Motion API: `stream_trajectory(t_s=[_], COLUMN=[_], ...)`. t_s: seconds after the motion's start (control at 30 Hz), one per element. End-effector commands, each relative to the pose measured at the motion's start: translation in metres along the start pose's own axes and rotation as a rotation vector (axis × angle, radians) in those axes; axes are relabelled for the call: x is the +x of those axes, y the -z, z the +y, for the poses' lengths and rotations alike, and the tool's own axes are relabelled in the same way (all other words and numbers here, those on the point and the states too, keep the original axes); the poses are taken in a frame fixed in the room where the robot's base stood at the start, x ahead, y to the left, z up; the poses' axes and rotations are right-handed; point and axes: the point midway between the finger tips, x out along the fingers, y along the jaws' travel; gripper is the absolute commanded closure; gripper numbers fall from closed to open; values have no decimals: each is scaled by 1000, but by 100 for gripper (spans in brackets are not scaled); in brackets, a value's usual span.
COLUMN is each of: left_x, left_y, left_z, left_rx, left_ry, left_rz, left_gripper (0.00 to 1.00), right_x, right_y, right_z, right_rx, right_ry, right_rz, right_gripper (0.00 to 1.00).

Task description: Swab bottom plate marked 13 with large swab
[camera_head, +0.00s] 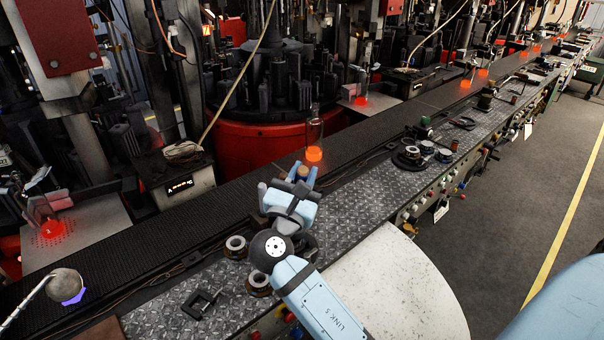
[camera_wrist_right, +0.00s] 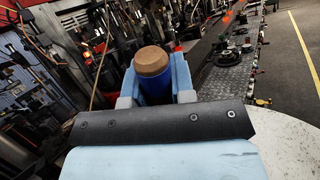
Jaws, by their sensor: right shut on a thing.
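My right gripper (camera_head: 300,172) is above the black conveyor's near edge, shut on a blue cylinder with a brown top (camera_wrist_right: 152,75). The brown top also shows between the fingers in the head view (camera_head: 302,171). I cannot tell whether this is the large swab. A grey ball (camera_head: 66,284) on a thin pale rod stands at the lower left of the head view, with a violet piece under it. Metal plates with glowing red spots lie beyond the conveyor, one at the left (camera_head: 95,235). I cannot read a 13 on any plate. My left gripper is not in view.
A clear bottle with a glowing base (camera_head: 314,140) stands on the conveyor (camera_head: 250,190) just beyond my right gripper. Rings and tools (camera_head: 237,246) lie on the patterned metal ledge. Machines rise behind.

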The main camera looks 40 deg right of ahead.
Motion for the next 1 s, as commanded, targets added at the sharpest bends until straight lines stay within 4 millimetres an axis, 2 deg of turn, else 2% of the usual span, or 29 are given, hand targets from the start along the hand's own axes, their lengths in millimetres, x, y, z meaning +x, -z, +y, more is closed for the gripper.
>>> stream_trajectory(t_s=[0.7,1.0], left_x=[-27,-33], left_y=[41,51], left_z=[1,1], left_rx=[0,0], left_ry=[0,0], left_rz=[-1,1], left_gripper=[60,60], right_x=[18,24], right_y=[-49,-66], right_z=[10,14], right_rx=[1,2], right_ry=[1,0], right_rz=[-1,-1], right_gripper=[100,100])
